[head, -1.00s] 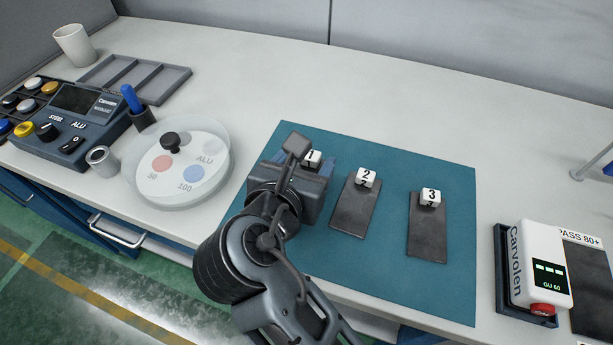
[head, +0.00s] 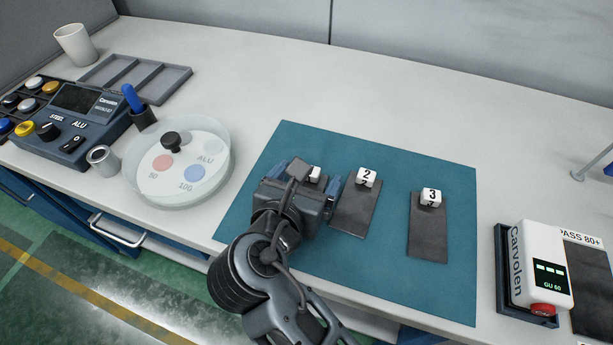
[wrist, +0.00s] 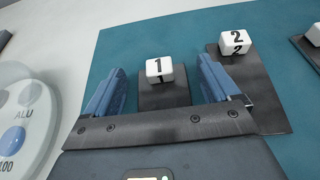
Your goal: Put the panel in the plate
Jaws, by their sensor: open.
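Three dark flat panels lie on the teal mat, each with a white number block at its far end. Panel 1 (wrist: 165,95) is mostly hidden by my gripper in the head view. Panel 2 (head: 355,207) and panel 3 (head: 428,235) lie to its right. My gripper (head: 309,176) is open over panel 1. In the wrist view its blue fingers stand apart on either side of panel 1 and block 1 (wrist: 158,70), with nothing held. The right finger is close to panel 2 (wrist: 262,90). A round clear-walled dish (head: 222,165) with coloured spots stands left of the mat.
The teal mat (head: 400,290) has bare room at its back and right. A white Carvolen device (head: 540,262) and a dark "PASS 80+" pad (head: 590,270) are at right. A control box (head: 80,115), grey tray (head: 165,85) and cup (head: 74,45) are at left.

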